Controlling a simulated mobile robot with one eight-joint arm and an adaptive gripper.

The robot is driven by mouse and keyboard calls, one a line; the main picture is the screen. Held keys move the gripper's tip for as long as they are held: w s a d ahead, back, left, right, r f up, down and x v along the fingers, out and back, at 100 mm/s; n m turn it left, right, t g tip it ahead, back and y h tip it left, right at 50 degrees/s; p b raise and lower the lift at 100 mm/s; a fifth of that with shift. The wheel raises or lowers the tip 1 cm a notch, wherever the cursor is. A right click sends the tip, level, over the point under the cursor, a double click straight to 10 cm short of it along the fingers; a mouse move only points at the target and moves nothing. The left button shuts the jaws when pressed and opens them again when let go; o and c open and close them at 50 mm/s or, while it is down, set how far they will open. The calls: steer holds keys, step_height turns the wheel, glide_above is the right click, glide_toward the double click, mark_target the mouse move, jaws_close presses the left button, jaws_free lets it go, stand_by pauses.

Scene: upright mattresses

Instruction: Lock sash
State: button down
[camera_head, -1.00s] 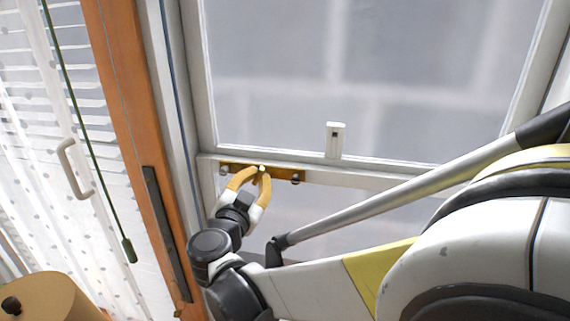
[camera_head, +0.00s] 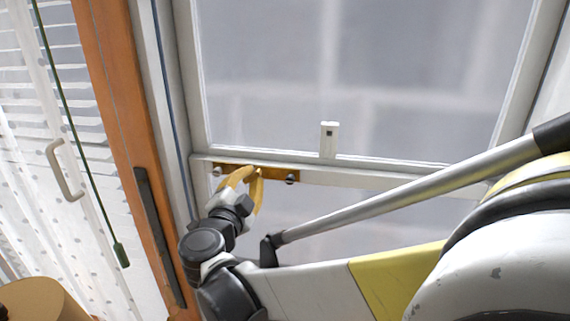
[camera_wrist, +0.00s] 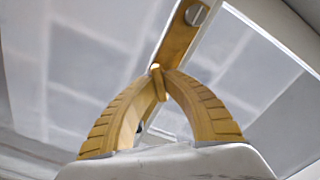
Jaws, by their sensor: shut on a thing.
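A brass lock plate (camera_head: 275,172) with a round silver screw near each end lies along the white sash rail (camera_head: 350,180) below the glass. It also shows in the wrist view (camera_wrist: 182,38), running up from the fingertips. My gripper (camera_head: 252,173) is at the middle of this plate, its yellow fingers closed together at the tips. In the wrist view, my fingertips (camera_wrist: 158,72) meet on a small brass lock lever (camera_wrist: 160,86). The fingers hide most of the lever, so its exact angle cannot be told.
A small white block (camera_head: 329,140) stands on the rail right of the plate. An orange wooden frame (camera_head: 115,130) with a dark strip is at the left. Beyond it are a white handle (camera_head: 64,168), a green cord (camera_head: 75,130) and a dotted curtain. A tan round object (camera_head: 40,302) sits lower left.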

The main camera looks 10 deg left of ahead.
steer(key=shift+m, duration=0.9)
steer(key=m+b, duration=0.1)
steer(key=m, duration=0.2)
steer(key=c, duration=1)
jaws_free()
steer(key=shift+s+a+b, duration=0.15)
steer(key=shift+s+a, duration=0.05)
steer(key=shift+s, duration=1.65)
steer(key=shift+s+a+b, duration=0.15)
steer(key=shift+s+a, duration=0.05)
steer(key=shift+s, duration=1.6)
